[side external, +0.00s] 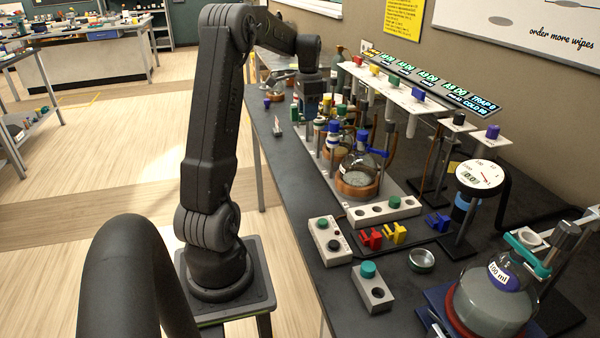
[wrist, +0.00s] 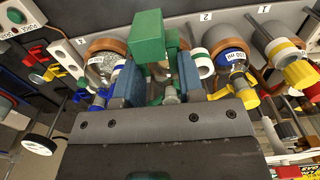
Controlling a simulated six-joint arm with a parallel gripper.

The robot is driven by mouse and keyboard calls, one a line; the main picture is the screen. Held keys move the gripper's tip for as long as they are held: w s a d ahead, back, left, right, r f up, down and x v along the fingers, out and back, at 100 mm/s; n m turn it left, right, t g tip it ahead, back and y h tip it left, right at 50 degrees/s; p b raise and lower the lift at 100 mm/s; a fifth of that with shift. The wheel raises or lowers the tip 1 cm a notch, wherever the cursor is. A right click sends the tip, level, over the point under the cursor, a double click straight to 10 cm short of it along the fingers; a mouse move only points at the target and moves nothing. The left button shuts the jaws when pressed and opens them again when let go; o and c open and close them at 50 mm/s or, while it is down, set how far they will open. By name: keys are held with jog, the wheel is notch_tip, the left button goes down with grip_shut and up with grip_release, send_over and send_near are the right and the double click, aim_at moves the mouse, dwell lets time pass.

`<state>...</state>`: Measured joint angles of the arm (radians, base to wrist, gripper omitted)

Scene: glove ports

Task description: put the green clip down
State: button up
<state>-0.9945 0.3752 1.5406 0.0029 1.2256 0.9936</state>
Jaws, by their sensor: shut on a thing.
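The green clip (wrist: 149,38) sits between the blue-padded fingers of my gripper (wrist: 157,82) in the wrist view. The gripper is shut on it, and the clip's blocky end sticks out past the fingertips. In the side external view my gripper (side external: 312,108) is low over the far part of the bench, among the glassware. I cannot make out the green clip clearly there.
Round flasks stand close on both sides of my gripper, one at left (wrist: 103,64) and one at right (wrist: 232,62). A white rack (side external: 405,95) with coloured caps runs along the wall side. A large flask (side external: 495,295) is at the near right.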

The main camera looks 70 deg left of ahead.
aim_at(307, 170)
notch_tip(307, 170, down, 17)
jog(key=shift+f, duration=0.2)
jog(key=shift+f, duration=0.15)
jog(key=o, duration=0.9)
notch_tip(307, 170, up, 12)
jog(key=shift+r, duration=0.2)
jog(key=shift+o, duration=1.1)
